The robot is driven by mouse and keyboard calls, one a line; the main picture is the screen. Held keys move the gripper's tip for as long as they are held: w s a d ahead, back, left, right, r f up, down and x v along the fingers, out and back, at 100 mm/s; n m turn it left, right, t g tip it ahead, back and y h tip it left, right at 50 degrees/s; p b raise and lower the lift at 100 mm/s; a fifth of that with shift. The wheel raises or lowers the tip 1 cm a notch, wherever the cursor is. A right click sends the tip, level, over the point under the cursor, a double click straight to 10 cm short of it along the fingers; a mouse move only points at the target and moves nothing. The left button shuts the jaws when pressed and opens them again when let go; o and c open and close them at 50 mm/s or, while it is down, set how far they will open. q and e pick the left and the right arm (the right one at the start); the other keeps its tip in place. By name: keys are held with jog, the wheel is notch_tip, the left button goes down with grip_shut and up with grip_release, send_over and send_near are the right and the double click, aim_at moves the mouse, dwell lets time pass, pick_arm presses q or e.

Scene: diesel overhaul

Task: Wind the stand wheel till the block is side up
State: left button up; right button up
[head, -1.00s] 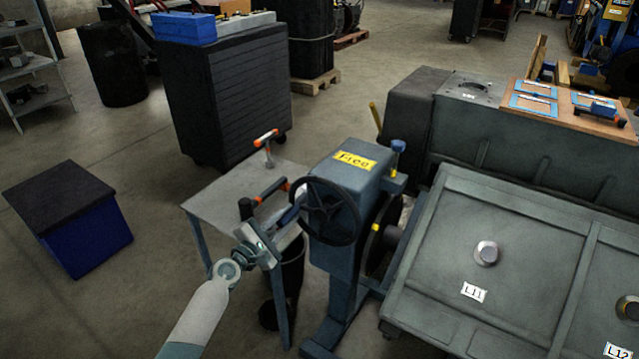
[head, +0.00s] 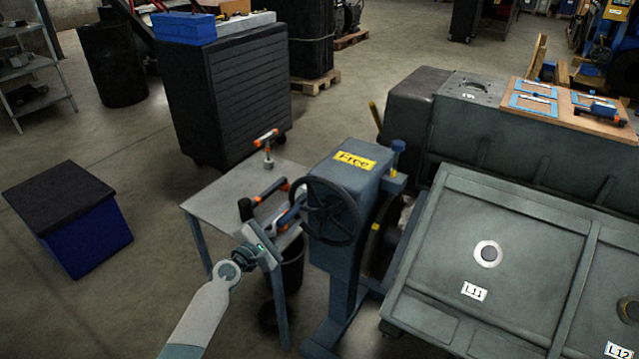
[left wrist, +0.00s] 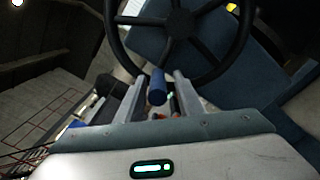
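The stand wheel (head: 331,211) is a dark spoked handwheel on the left face of the blue-grey stand housing (head: 345,180). In the left wrist view the wheel rim (left wrist: 112,35) and its blue handle (left wrist: 157,88) show. My left gripper (head: 284,222) is beside the wheel's left edge. Its fingers (left wrist: 158,92) stand apart on either side of the handle, with gaps visible, so it looks open. The block (head: 530,230) is a large grey-green body right of the stand, its broad face tilted, with round fittings and labels L11 and L12. My right gripper is out of view.
A yellow label reading "Free" (head: 355,160) is on top of the housing. A small grey table (head: 225,200) with orange-ended tools stands behind my gripper. A blue box (head: 85,240) is on the floor at left. Open floor lies between the box and table.

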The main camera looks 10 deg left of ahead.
pick_arm(q)
jog(key=shift+r, duration=0.1)
dwell(0.3)
jog(key=shift+a, duration=0.1)
jog(key=shift+s+a, duration=0.25)
jog(key=shift+s, duration=0.4)
jog(key=v, duration=0.5)
jog(key=shift+s+a+p, duration=0.1)
jog(key=shift+s+p, duration=0.2)
jog(key=shift+p, duration=0.1)
